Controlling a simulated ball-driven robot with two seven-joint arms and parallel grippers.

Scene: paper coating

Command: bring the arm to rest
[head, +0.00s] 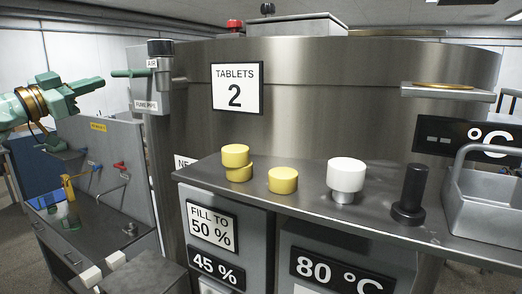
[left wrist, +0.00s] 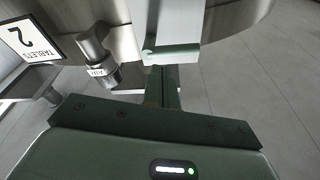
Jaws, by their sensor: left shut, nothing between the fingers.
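My left arm comes in from the left of the head view, pale green with a gold ring. Its gripper (head: 92,86) is shut and empty, raised in the air left of the green lever (head: 130,73) on the AIR valve (head: 160,62). From the head view I cannot tell the depth between them. In the left wrist view the shut fingers (left wrist: 165,88) point away from the camera, with the AIR valve (left wrist: 101,62) to their left. My right gripper is not in view.
A steel drum (head: 330,85) labelled TABLETS 2 fills the middle. Its ledge (head: 310,190) holds yellow tablets (head: 283,180), a white knob (head: 346,175), a black handle (head: 411,185) and a metal basin (head: 485,205). A sink counter (head: 100,225) stands below my left arm.

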